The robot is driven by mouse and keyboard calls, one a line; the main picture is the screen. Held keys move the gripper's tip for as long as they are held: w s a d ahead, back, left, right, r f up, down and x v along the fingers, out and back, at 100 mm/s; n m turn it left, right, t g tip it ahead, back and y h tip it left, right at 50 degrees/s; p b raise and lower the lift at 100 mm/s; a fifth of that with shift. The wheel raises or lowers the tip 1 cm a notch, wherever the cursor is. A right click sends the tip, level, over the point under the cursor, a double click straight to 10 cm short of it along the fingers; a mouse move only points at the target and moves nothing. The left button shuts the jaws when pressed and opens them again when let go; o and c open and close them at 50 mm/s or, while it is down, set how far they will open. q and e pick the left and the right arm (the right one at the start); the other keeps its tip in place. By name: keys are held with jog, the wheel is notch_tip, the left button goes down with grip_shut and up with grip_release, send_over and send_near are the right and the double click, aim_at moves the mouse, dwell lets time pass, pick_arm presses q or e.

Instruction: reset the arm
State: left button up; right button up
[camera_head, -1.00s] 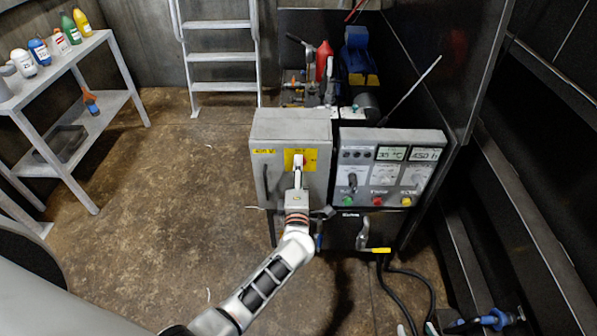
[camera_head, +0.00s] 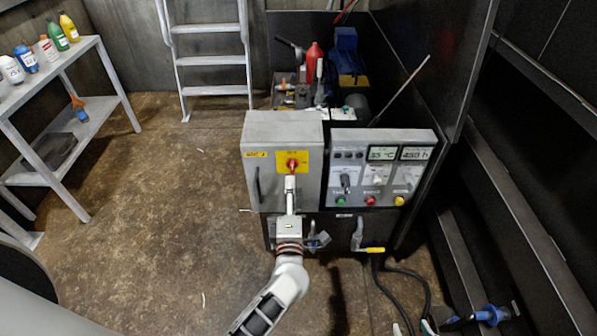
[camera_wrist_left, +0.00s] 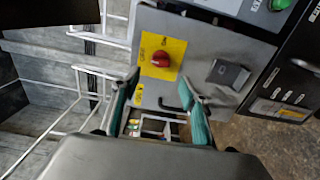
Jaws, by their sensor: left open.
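My left arm comes in from the bottom in the head view. Its gripper (camera_head: 291,190) is in front of the grey switch box, just below the red rotary switch (camera_head: 292,163) on its yellow plate (camera_head: 283,154). In the left wrist view the gripper (camera_wrist_left: 163,88) is open, its two teal-padded fingers apart with nothing between them. The red switch (camera_wrist_left: 161,59) lies ahead of the fingertips, clear of them. My right gripper is not in view.
The grey switch box (camera_head: 262,190) stands beside a control panel (camera_head: 385,155) with displays and coloured buttons. A yellow-handled lever (camera_head: 371,250) is below. A shelf (camera_head: 88,123) with bottles is at the left, a ladder (camera_head: 208,61) behind. The floor between is open.

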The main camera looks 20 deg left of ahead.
pick_arm(q)
jog(key=s+a+f+m+g+h, duration=0.1)
jog(key=s+f+m+g+h, duration=0.2)
jog(key=s+m, duration=0.9)
jog(key=s+a+f+m+g+h, duration=0.1)
jog(key=s+f+m+g+h, duration=0.2)
jog(key=s+f+m, duration=0.6)
jog(key=s+m+h, duration=0.1)
jog(key=s+m, duration=0.2)
jog(key=m, duration=0.1)
jog(key=shift+s+a+f+m+g+h, duration=0.2)
jog(key=shift+s+m+g+h, duration=0.1)
jog(key=shift+s+m+g, duration=0.1)
